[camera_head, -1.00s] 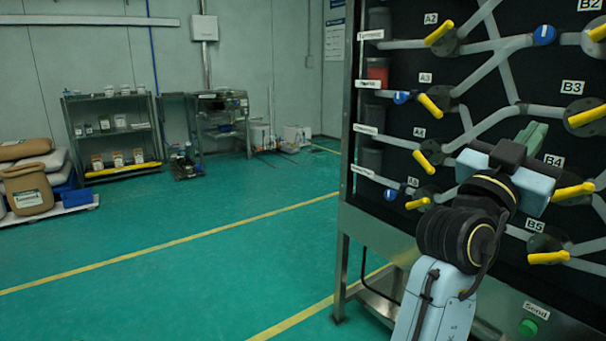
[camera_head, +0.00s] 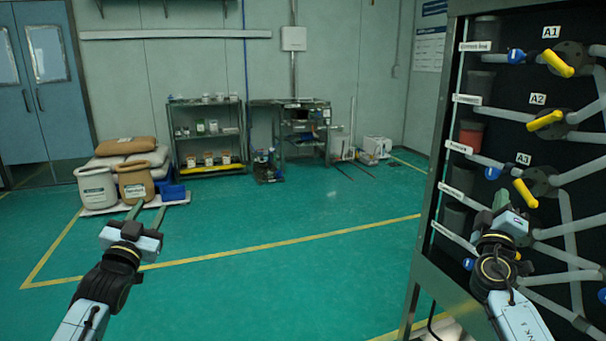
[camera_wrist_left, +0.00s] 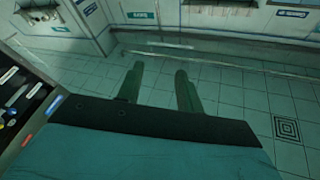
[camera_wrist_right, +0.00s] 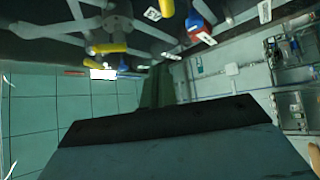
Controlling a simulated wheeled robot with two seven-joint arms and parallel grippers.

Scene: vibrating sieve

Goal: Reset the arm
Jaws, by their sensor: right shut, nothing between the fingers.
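My left gripper (camera_head: 148,212) is at the lower left of the head view, over open floor. Its two green fingers stand apart with nothing between them; they also show apart in the left wrist view (camera_wrist_left: 160,88). My right gripper (camera_head: 502,200) is at the lower right of the head view, in front of the pipe panel (camera_head: 520,90). In the right wrist view its green fingers (camera_wrist_right: 158,88) are together and hold nothing. Part of the panel behind my right arm is hidden.
Yellow valve handles (camera_head: 558,64) and grey pipes stick out from the panel close to my right gripper. A shelf (camera_head: 205,135), a metal rack (camera_head: 300,125) and sacks with barrels (camera_head: 130,180) stand at the back. The green floor (camera_head: 270,270) in the middle is clear.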

